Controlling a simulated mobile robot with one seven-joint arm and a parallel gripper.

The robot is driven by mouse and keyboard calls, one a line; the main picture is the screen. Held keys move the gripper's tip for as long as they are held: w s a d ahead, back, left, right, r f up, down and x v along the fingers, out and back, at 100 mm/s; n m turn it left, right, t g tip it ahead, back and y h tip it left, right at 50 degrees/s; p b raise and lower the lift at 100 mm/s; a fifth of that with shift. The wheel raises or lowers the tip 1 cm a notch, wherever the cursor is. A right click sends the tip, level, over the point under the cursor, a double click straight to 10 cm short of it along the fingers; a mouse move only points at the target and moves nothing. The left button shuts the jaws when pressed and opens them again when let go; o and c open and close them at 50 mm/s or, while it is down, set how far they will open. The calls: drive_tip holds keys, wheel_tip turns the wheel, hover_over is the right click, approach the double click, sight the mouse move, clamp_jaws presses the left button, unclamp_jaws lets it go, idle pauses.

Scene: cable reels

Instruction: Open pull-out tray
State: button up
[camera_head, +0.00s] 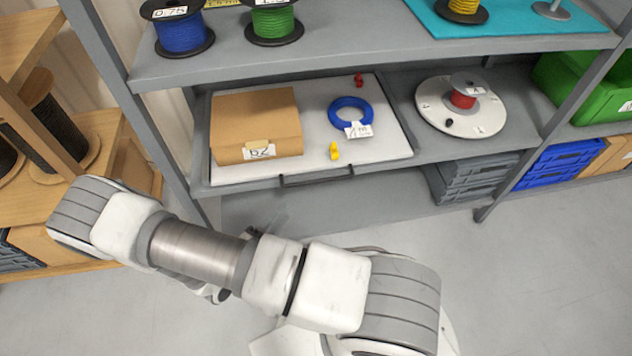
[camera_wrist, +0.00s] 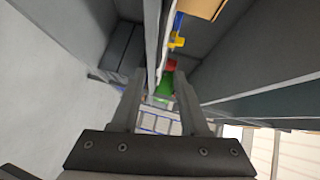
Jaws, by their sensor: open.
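The white pull-out tray (camera_head: 310,140) sits in the middle shelf bay, its front edge roughly in line with the shelf edge. A dark bar handle (camera_head: 317,177) runs along its front. On the tray are a brown box (camera_head: 255,118), a blue cable coil (camera_head: 351,110), a yellow piece (camera_head: 334,151) and a red piece (camera_head: 359,80). In the wrist view, my gripper (camera_wrist: 161,76) is open, with the fingers apart and pointing along the tray's front. A grey bar runs up between the fingers; I cannot tell whether they touch it. In the head view, my arm hides most of the gripper.
A cable reel (camera_head: 462,104) stands to the right of the tray. Grey crates (camera_head: 470,180) and a blue crate (camera_head: 558,163) sit below. A wooden rack (camera_head: 60,130) is at the left. The shelf above holds blue and green spools (camera_head: 274,22). Floor in front is clear.

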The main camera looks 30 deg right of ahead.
sight(316, 180)
drive_tip(key=b+x, duration=0.2)
drive_tip(key=x, duration=1.3)
drive_tip(key=shift+d, duration=0.25)
clamp_jaws()
idle(0.7)
